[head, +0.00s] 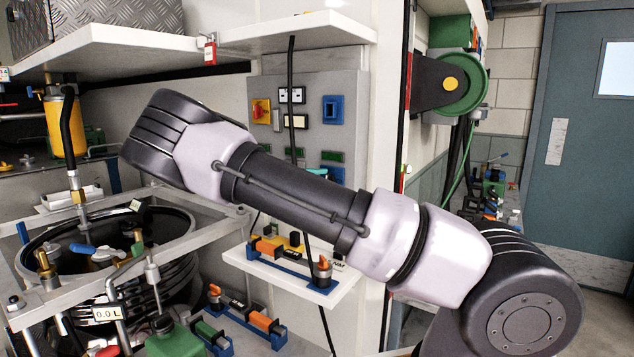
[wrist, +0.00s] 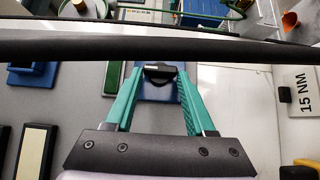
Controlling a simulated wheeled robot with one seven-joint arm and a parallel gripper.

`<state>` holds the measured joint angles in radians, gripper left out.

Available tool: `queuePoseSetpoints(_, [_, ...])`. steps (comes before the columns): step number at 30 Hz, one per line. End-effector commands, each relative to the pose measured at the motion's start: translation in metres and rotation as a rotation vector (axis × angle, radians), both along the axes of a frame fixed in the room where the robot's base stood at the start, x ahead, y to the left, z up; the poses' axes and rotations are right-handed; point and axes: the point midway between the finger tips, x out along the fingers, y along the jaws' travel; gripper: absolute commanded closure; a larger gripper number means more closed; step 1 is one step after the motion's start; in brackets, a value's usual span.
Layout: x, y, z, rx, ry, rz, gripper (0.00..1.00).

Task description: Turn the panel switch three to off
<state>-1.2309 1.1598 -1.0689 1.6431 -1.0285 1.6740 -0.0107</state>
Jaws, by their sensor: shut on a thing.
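The grey switch panel (head: 348,85) is on the wall behind my arm in the head view. It carries a red-and-yellow rotary switch (head: 261,111) and a blue switch (head: 333,109). In the wrist view, my gripper (wrist: 158,72) has its green fingers on both sides of a black knob (wrist: 160,70) on a blue plate (wrist: 157,93), and it is shut on that knob. No number shows on this switch, and its off mark is not readable. In the head view my arm hides most of the gripper and the lower panel.
A black cable (head: 291,75) hangs down in front of the panel and crosses the wrist view (wrist: 60,48) just beyond the fingertips. A white shelf (head: 290,35) juts out above, and a small loaded shelf (head: 335,293) lies below.

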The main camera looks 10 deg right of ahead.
Motion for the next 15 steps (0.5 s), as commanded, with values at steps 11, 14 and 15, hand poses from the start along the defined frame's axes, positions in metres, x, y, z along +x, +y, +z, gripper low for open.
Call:
queuePoseSetpoints(11, [-0.0003, 0.0006, -0.0013, -0.01, 0.012, 0.001, 1.0])
queuePoseSetpoints(14, [-0.0003, 0.0006, -0.0013, -0.01, 0.012, 0.001, 1.0])
queuePoseSetpoints(15, [-0.0003, 0.0006, -0.0014, -0.01, 0.012, 0.001, 0.41])
